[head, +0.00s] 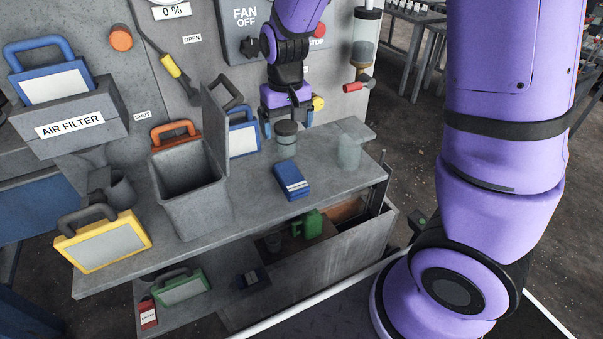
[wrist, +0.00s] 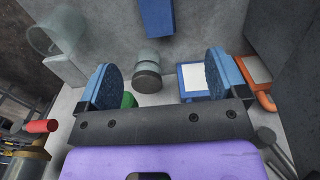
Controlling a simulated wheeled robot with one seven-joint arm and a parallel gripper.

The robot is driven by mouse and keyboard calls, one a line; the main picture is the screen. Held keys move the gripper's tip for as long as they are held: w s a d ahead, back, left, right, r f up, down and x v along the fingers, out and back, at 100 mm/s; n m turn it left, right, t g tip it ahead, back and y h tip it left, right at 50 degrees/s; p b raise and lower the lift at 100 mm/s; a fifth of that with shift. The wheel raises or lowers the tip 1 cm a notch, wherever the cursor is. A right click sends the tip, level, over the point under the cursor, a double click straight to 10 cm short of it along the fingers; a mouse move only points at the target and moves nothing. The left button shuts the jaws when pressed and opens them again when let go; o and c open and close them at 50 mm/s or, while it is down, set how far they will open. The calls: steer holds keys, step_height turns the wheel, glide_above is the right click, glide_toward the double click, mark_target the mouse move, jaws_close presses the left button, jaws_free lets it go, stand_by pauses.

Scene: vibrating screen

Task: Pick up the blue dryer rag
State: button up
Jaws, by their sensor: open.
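The blue dryer rag (head: 291,180) looks like a folded blue block with a pale stripe. It lies flat on the upper grey shelf, near its front edge. In the wrist view a blue piece that seems to be the rag (wrist: 157,18) shows at the top edge, partly cut off. My gripper (head: 287,126) is open and empty, behind the rag near the wall panel. In the wrist view its blue pads (wrist: 165,75) stand wide apart. A jar with a dark lid (head: 286,133) shows between or just below the fingers. I cannot tell whether they touch it.
A grey open bin (head: 193,190) stands left of the rag, with a blue-framed filter (head: 243,138) behind it. A clear container (head: 349,152) stands to the right. A yellow filter (head: 103,243) sits at the left end. A lower shelf holds a green can (head: 308,224).

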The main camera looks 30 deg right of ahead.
mark_target(289, 174)
steer(key=f, duration=1.6)
steer(key=shift+w+d+f, duration=0.2)
steer(key=shift+w+f, duration=0.1)
steer(key=shift+f, duration=0.05)
steer(key=c, duration=1.1)
steer(key=shift+r, duration=0.15)
